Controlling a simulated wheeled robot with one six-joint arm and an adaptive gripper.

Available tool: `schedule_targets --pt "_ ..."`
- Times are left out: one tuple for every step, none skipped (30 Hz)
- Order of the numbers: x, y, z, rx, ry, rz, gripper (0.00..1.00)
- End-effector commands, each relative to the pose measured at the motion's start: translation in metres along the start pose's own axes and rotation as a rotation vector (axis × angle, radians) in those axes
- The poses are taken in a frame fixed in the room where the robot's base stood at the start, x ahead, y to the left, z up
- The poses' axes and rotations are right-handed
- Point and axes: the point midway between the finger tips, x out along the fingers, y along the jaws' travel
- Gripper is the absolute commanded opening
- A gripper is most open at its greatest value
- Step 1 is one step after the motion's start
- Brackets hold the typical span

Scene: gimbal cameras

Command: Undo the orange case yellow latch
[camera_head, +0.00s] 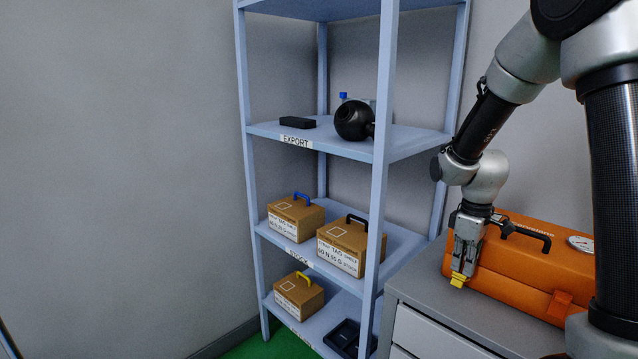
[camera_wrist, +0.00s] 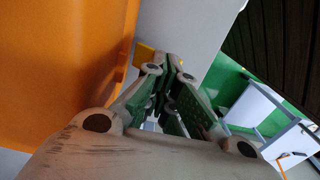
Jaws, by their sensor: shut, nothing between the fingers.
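The orange case (camera_head: 525,265) lies on a grey cabinet at the right of the head view, with a black handle on top. It also fills the left of the wrist view (camera_wrist: 55,60). The yellow latch (camera_head: 458,280) is at the case's front left, right below my fingertips. In the wrist view a bit of the yellow latch (camera_wrist: 145,55) shows beside the fingertips. My gripper (camera_head: 463,268) points down in front of the case, and its fingers (camera_wrist: 168,68) are shut with nothing between them. Whether they touch the latch I cannot tell.
A second, orange latch (camera_head: 559,306) and a round gauge (camera_head: 580,243) are on the case. The grey cabinet (camera_head: 425,285) has white drawers. A blue-grey shelf (camera_head: 383,150) with brown boxes stands to the left. Green floor shows in the wrist view.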

Motion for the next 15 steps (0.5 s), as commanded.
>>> schedule_targets --pt "0.000 -0.001 0.000 0.000 0.000 0.000 0.00" --pt "0.000 -0.002 0.000 0.000 0.000 0.000 0.00" --pt "0.001 -0.003 0.000 0.000 0.000 0.000 0.00" --pt "0.000 -0.003 0.000 0.000 0.000 0.000 0.00" --pt "0.000 -0.003 0.000 0.000 0.000 0.000 0.00" --pt "-0.001 -0.002 0.000 0.001 0.001 0.000 0.00" --pt "-0.002 -0.002 0.000 0.001 0.001 0.001 0.00" --pt "-0.004 -0.002 0.000 0.001 0.002 0.001 0.00" --pt "-0.007 -0.002 0.000 0.001 0.002 0.002 0.00" --pt "-0.010 -0.002 0.000 0.001 0.002 0.002 0.00" --pt "-0.013 -0.002 -0.001 0.001 0.002 0.002 0.00" --pt "-0.016 -0.002 -0.001 0.001 0.002 0.002 0.00" --pt "-0.019 -0.002 -0.001 0.001 0.002 0.002 0.00" --pt "-0.022 -0.002 0.000 0.001 0.002 0.002 0.00" --pt "-0.025 -0.002 0.000 0.001 0.002 0.002 0.00"
